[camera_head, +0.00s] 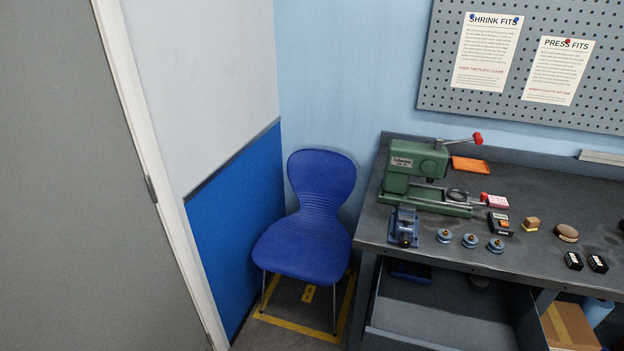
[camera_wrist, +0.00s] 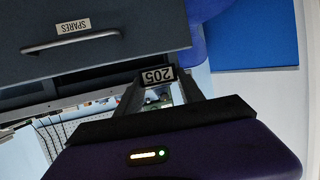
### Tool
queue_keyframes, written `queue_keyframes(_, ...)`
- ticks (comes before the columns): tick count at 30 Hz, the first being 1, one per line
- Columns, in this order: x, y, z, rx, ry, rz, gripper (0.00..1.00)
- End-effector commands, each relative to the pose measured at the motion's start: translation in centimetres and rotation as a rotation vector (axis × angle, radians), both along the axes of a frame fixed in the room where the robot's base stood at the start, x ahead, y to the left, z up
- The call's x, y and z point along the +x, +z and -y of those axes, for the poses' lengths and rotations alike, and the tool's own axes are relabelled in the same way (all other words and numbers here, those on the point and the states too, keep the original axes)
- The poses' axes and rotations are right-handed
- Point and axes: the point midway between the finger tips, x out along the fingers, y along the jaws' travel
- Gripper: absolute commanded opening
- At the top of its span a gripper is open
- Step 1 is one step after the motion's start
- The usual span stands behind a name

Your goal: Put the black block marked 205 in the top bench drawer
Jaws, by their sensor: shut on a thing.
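In the wrist view my gripper (camera_wrist: 160,88) is shut on the black block marked 205 (camera_wrist: 158,75), its white label facing the camera. The head view shows neither my gripper nor this block. A grey drawer front (camera_wrist: 130,25) with a SPARES label (camera_wrist: 73,27) and a bar handle (camera_wrist: 70,44) is close by in the wrist view, with a dark gap beside it. In the head view the top bench drawer (camera_head: 440,325) stands open under the bench. A blue tray (camera_head: 411,272) and a dark round thing lie inside it, with bare floor around them.
On the bench (camera_head: 540,258) stand a green press (camera_head: 415,165), a small blue vise (camera_head: 404,228), several blue round parts (camera_head: 470,241) and two other black labelled blocks (camera_head: 573,261). A blue chair (camera_head: 305,240) stands left of the bench. A cardboard box (camera_head: 570,328) is below right.

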Motion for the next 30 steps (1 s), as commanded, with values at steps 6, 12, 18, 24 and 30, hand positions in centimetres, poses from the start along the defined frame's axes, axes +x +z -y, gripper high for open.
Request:
queue_keyframes(6,-2.1,-2.6,-0.5,0.002,0.060,0.003,0.00)
queue_keyframes(12,-2.0,-2.6,-0.8,0.003,0.066,0.003,0.00)
queue_keyframes(18,-2.2,-3.3,-0.7,0.001,0.065,0.002,0.00)
queue_keyframes(24,-3.2,-7.1,-0.7,0.000,0.065,0.001,0.00)
queue_keyframes(30,-3.4,-7.7,-0.9,0.000,0.069,0.005,0.00)
